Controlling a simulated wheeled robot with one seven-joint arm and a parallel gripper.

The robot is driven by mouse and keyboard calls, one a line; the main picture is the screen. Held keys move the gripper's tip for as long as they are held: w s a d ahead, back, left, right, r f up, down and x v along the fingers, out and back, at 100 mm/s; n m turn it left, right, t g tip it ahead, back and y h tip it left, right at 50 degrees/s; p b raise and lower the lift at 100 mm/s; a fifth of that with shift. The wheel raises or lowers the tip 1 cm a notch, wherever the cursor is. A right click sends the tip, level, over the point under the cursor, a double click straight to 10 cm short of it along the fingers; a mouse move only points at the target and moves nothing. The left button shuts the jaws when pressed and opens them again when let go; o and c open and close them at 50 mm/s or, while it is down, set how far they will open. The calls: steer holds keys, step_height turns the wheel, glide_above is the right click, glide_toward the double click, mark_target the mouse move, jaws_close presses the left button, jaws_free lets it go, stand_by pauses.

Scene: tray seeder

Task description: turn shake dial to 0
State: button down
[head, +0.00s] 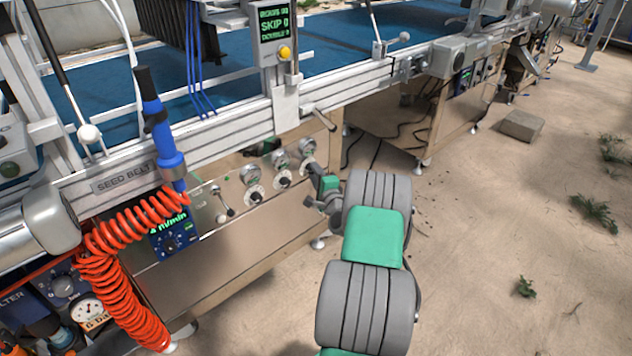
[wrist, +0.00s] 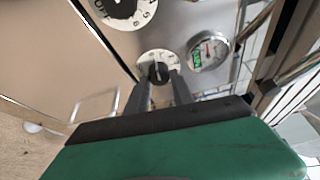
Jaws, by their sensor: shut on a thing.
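A dial with a white numbered face and dark knob (wrist: 158,72) sits on the metal panel in the wrist view. My gripper (wrist: 160,80) is shut on this knob, one grey finger on each side. In the head view my gripper (head: 316,178) is at the rightmost dial of the row and largely covers it. The dial's numbers are partly hidden by the fingers, and its reading is too small to tell. I cannot read a label naming it as the shake dial.
Two similar dials (head: 255,195) (head: 284,181) are to its left, with round gauges above the row; one gauge (wrist: 208,51) is close to the held dial. A handle (head: 325,118) juts out above. An orange coiled hose (head: 118,285) hangs at left.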

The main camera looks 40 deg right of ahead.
steer(key=shift+f+n+t+b, duration=0.2)
steer(key=shift+n+t+b, duration=0.1)
steer(key=shift+n+b, duration=0.35)
steer(key=shift+r, duration=0.15)
steer(key=c, duration=1.1)
jaws_free()
steer(key=p+v, duration=0.1)
steer(key=v, duration=0.7)
